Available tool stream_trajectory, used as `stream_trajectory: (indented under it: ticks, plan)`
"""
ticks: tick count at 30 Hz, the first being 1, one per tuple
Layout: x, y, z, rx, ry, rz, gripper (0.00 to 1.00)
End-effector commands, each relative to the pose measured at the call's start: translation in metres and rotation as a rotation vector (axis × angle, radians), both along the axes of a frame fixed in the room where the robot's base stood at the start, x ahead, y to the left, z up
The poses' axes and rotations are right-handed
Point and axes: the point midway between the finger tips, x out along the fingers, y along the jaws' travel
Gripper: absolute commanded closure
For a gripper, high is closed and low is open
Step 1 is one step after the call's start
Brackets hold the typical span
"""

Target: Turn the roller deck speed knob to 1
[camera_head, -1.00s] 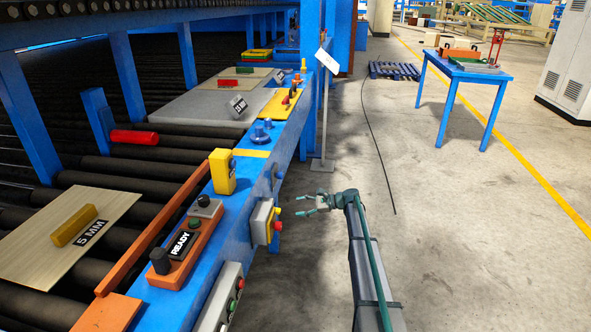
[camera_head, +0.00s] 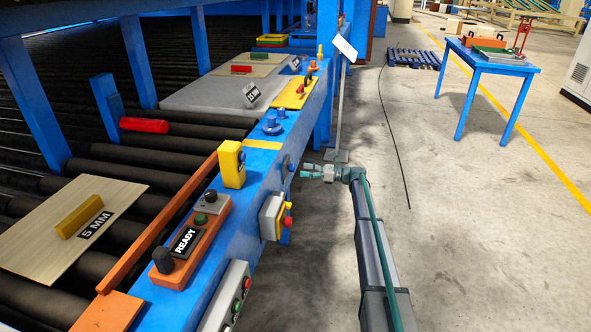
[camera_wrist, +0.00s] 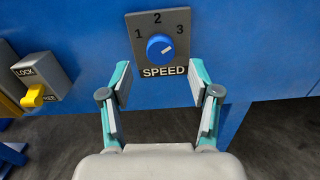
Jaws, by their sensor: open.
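The blue speed knob (camera_wrist: 160,46) sits on a dark grey plate (camera_wrist: 145,64) marked 1, 2, 3 and SPEED. Its white mark points to the right and slightly up, towards the 3 side. In the head view, the knob (camera_head: 287,163) is small on the side of the blue roller deck frame (camera_head: 262,190). My gripper (camera_wrist: 160,82) is open and empty in front of the plate. Its fingers point at the panel, spread either side of and a little below the knob, apart from it. My gripper (camera_head: 306,171) shows just right of the frame in the head view.
A grey LOCK box (camera_wrist: 38,70) with a yellow lever (camera_wrist: 33,97) is left of the plate. A button box (camera_head: 270,217) juts from the frame near my arm. A signpost (camera_head: 340,110) stands beyond my gripper. Open floor lies to the right.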

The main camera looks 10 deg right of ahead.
Motion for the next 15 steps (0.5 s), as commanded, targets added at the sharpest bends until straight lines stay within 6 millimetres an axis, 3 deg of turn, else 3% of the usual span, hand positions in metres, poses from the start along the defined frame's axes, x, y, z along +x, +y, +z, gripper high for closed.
stream_trajectory:
  ticks: [6,15]
  plan:
    - [0.013,0.032,0.000,0.000,-0.001,0.001,0.38]
    - [0.020,0.048,0.000,0.000,-0.001,-0.001,0.38]
